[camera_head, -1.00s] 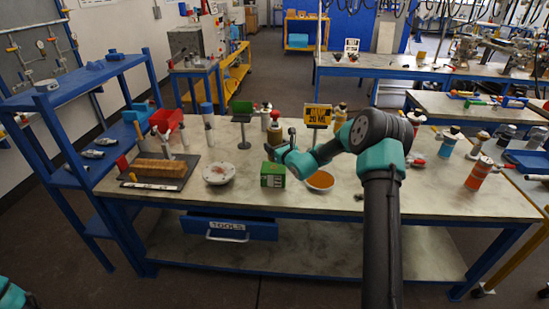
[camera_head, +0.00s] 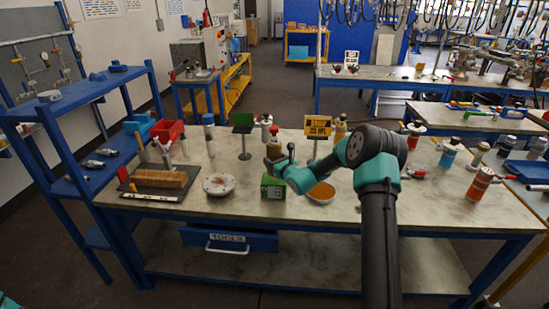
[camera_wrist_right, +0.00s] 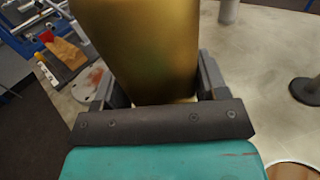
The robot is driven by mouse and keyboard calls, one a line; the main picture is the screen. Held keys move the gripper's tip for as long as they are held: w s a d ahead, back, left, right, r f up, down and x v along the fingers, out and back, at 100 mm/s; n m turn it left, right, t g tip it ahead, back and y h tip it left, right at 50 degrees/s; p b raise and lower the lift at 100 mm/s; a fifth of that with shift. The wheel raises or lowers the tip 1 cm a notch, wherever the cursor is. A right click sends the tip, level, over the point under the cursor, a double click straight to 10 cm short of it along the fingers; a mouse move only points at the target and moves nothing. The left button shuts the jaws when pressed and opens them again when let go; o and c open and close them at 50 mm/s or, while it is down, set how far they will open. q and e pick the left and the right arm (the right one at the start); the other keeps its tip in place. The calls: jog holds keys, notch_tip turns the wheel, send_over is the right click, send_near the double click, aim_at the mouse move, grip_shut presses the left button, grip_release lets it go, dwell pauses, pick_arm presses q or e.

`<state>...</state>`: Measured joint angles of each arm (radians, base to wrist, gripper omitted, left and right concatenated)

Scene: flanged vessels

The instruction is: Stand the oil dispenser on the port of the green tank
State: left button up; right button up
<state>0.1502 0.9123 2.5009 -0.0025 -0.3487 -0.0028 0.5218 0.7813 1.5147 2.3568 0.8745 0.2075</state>
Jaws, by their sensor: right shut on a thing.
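A small green box-shaped thing (camera_head: 272,187), likely the green tank, stands on the table just below and in front of the gripper. Its port cannot be made out, and I cannot tell whether the dispenser touches it. My left gripper is not in view.
An orange-filled bowl (camera_head: 321,193) is close right of the green box, and a white plate (camera_head: 219,185) lies left. A green panel on a stand (camera_head: 243,130) and a yellow sign (camera_head: 318,128) rise behind.

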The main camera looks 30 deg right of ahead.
jog(key=shift+f, duration=1.1)
jog(key=shift+f, duration=0.3)
jog(key=o, duration=1.2)
jog(key=shift+o, duration=0.6)
jog(key=shift+f, duration=0.1)
jog(key=shift+s, duration=0.15)
jog(key=s, duration=0.8)
jog(key=shift+s+d, duration=0.3)
jog(key=shift+s, duration=0.1)
jog(key=s, duration=1.7)
jog(key=shift+s+d, duration=0.2)
jog(key=shift+d, duration=0.25)
